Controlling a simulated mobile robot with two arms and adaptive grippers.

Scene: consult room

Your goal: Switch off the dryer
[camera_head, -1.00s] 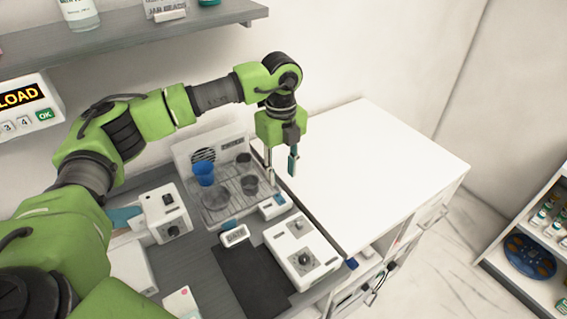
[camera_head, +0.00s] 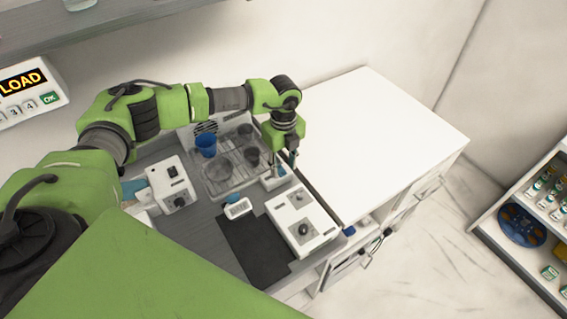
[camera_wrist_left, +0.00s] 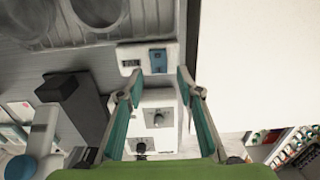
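The dryer (camera_head: 222,172) looks to be the grey unit with a back grille and a wire rack holding a blue cup and dark cups. A small white box (camera_head: 270,183) at its front right corner carries a small display and a blue rocker switch (camera_wrist_left: 158,60). Which way the rocker is tipped is too small to tell. My left gripper (camera_head: 283,172) points down over this box and partly hides it. In the left wrist view its two teal fingers (camera_wrist_left: 160,84) are apart and empty, with the rocker just ahead between the tips. My right gripper is not in view.
A white box with two knobs (camera_head: 302,222) stands in front of the switch box. A small white timer-like device (camera_head: 238,207) and a dark mat (camera_head: 255,248) lie left of it. Another white device (camera_head: 172,185) stands further left. The white cabinet top (camera_head: 385,140) is clear.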

